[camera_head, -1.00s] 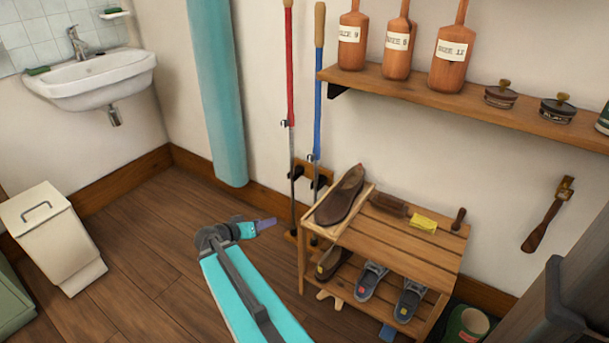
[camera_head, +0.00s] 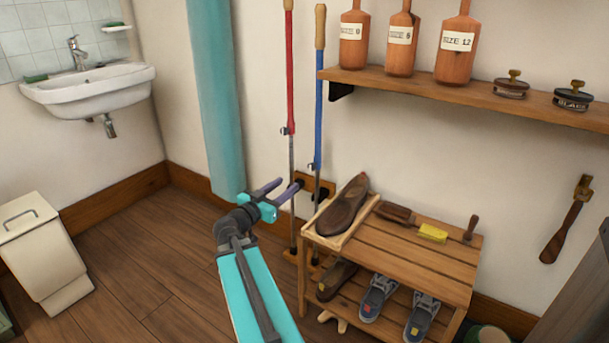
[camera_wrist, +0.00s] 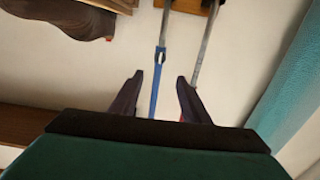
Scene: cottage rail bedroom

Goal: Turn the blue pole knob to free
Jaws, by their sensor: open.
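The blue pole (camera_head: 319,105) stands against the wall, with a small dark knob (camera_head: 313,166) where its blue tube meets the grey lower shaft. In the wrist view the picture is upside down, and the knob (camera_wrist: 160,56) shows on the blue pole (camera_wrist: 155,95), just beyond the gap between my fingertips. My gripper (camera_head: 291,184) is open and empty, in front of the poles and lower than the knob in the head view. In the wrist view, my gripper (camera_wrist: 160,77) has one finger on each side of the blue pole's line. I see no contact with the knob.
A red pole (camera_head: 289,75) with its own knob (camera_head: 286,131) stands close left of the blue one. A wooden rack (camera_head: 400,250) with shoes and brushes is right of the poles. A shelf (camera_head: 450,95) juts out at upper right.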

